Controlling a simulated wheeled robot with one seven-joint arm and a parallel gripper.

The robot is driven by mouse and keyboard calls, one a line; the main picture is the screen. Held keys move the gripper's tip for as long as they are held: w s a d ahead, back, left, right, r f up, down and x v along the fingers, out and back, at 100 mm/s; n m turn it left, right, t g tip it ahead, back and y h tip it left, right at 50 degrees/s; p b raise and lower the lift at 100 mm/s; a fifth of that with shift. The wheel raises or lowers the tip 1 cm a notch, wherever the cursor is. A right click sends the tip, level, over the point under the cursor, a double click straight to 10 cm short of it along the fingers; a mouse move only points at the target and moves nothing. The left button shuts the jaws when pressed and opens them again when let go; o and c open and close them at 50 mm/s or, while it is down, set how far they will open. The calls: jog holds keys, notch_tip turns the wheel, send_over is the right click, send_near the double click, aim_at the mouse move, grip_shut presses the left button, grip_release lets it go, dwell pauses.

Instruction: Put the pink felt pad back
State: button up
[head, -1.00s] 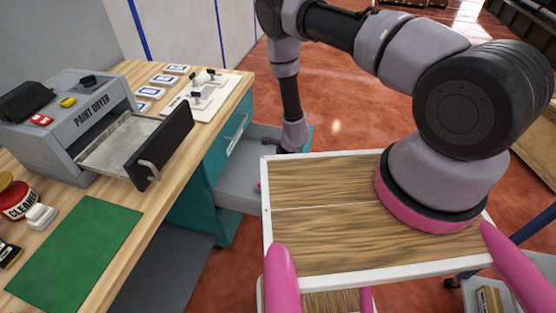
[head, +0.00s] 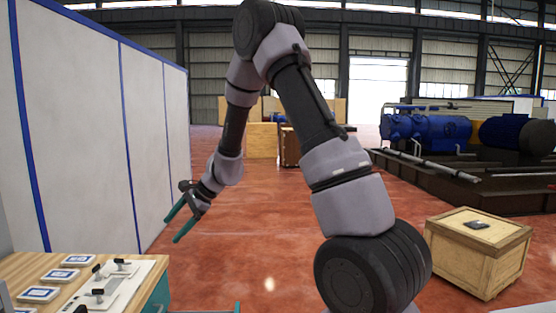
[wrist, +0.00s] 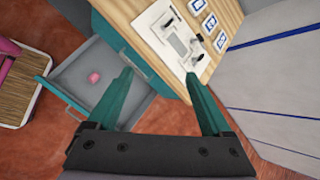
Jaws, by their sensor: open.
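A small pink piece that looks like the pink felt pad (wrist: 94,77) lies inside the open grey drawer (wrist: 70,72), seen in the wrist view. The drawer is pulled out from the teal bench front (wrist: 122,38). My gripper (head: 174,229) is open and empty. In the head view it hangs in the air beyond the right end of the bench. In the wrist view my two teal fingers (wrist: 160,76) point down over the bench edge, with the drawer below and to the left. The pad is not in the head view.
The wooden benchtop (head: 35,268) holds several blue-framed cards (head: 61,276) and a white plate with black clamps (head: 112,284). A white partition (head: 90,130) stands on the left. A wooden crate (head: 478,250) stands on the right. The red floor between them is clear.

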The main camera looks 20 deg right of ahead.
jog(key=s+d+r+n, duration=0.2)
jog(key=s+d+r, duration=0.15)
jog(key=r, duration=0.25)
jog(key=s+d+r+n+t+h, duration=0.1)
jog(key=s+d+r+n, duration=0.1)
jog(key=s+d+r, duration=0.3)
jog(key=s+d+r+n, duration=0.1)
jog(key=s+r, duration=0.2)
jog(key=r, duration=0.5)
jog(key=s+d+r+n+t+h, duration=0.1)
jog(key=s+d+r+n+h, duration=0.1)
jog(key=s+d, duration=0.4)
jog(key=s+d+r+n+t+h, duration=0.1)
jog(key=s+d+r+t+h, duration=0.1)
jog(key=s+d, duration=0.4)
jog(key=s+r+h, duration=0.1)
jog(key=s, duration=0.1)
jog(key=shift+s+r+n+t, duration=0.3)
jog(key=shift+s+r+n, duration=0.05)
jog(key=shift+r+n, duration=0.05)
